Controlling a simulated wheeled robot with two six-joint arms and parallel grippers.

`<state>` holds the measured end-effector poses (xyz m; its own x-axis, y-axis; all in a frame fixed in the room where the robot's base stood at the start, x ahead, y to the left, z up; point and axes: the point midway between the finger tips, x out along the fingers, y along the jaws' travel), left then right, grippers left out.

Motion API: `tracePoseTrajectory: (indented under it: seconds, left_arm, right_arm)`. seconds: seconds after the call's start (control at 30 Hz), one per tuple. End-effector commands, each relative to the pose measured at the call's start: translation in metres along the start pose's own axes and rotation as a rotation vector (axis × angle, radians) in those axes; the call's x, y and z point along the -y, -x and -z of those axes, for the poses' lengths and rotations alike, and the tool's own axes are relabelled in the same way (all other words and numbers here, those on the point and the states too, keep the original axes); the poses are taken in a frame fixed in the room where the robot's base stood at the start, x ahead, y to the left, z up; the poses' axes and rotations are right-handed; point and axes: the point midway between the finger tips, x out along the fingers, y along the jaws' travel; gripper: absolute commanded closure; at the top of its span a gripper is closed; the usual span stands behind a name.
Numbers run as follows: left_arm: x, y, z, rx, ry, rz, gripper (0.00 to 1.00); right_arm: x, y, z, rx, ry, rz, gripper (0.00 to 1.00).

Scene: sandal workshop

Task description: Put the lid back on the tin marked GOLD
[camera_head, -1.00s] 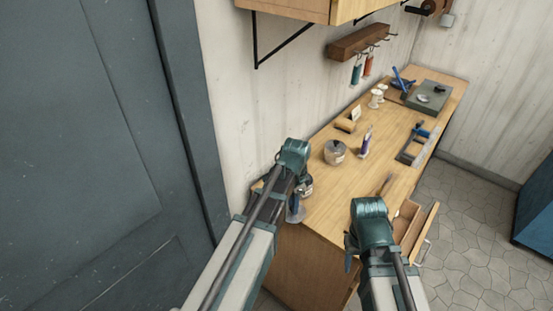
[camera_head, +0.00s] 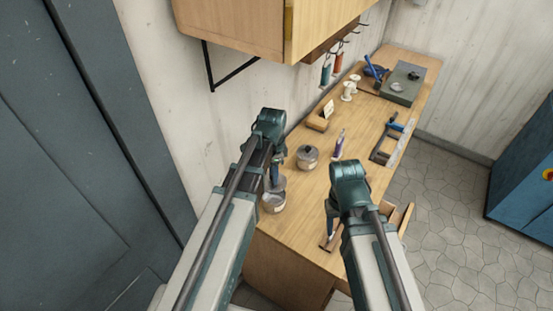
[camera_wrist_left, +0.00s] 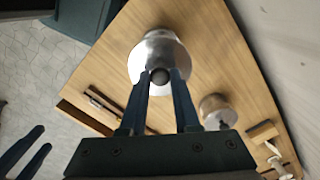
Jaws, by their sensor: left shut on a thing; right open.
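My left gripper (camera_head: 275,182) is shut on the dark knob (camera_wrist_left: 160,76) of a round metal lid (camera_wrist_left: 145,62). In the head view the lid (camera_head: 281,183) is at the upper rim of an open-looking grey tin (camera_head: 273,203) near the bench's near left end. In the left wrist view the lid covers much of the tin. I cannot tell whether they touch. The tin has a pale label, too small to read. A second tin (camera_head: 308,157), with a dark-knobbed lid on, stands farther along; it also shows in the left wrist view (camera_wrist_left: 215,110). My right gripper (camera_head: 331,222) is open and empty.
The wooden bench (camera_head: 300,205) runs along the wall. A purple-handled tool (camera_head: 339,145), a wooden block (camera_head: 318,122), white spools (camera_head: 349,90) and a grey slab (camera_head: 404,84) stand farther back. An open drawer (camera_head: 398,217) juts out at right. A cabinet (camera_head: 235,30) hangs above.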

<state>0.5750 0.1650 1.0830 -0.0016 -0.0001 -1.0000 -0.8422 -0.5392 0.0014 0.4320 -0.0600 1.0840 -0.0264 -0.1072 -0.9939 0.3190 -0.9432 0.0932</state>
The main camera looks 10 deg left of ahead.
Motion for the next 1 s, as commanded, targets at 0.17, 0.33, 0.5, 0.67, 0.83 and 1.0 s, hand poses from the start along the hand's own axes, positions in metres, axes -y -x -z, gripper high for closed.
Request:
tracePoseTrajectory:
  seconds: [0.17, 0.33, 0.5, 0.67, 0.83, 1.0]
  left_arm:
    - [0.0, -0.001, 0.0, 0.0, -0.001, 0.0, 1.0]
    - [0.0, -0.005, 0.0, 0.0, -0.001, 0.0, 1.0]
    - [0.0, -0.015, 0.0, 0.0, -0.001, 0.0, 1.0]
    - [0.0, -0.029, 0.0, 0.0, -0.001, 0.0, 1.0]
    - [0.0, -0.046, 0.0, 0.0, -0.001, 0.0, 1.0]
    - [0.0, -0.059, 0.0, 0.0, -0.001, 0.0, 1.0]
  right_arm:
    - [0.0, -0.001, 0.0, 0.0, 0.0, 0.0, 0.5]
    - [0.001, -0.005, 0.0, 0.0, 0.001, 0.0, 0.5]
    - [0.001, -0.015, 0.001, 0.0, 0.003, -0.001, 0.5]
    - [0.003, -0.029, 0.002, 0.0, 0.006, -0.001, 0.5]
    - [0.004, -0.046, 0.002, 0.0, 0.01, -0.002, 0.5]
    - [0.005, -0.059, 0.003, 0.0, 0.01, -0.002, 0.5]
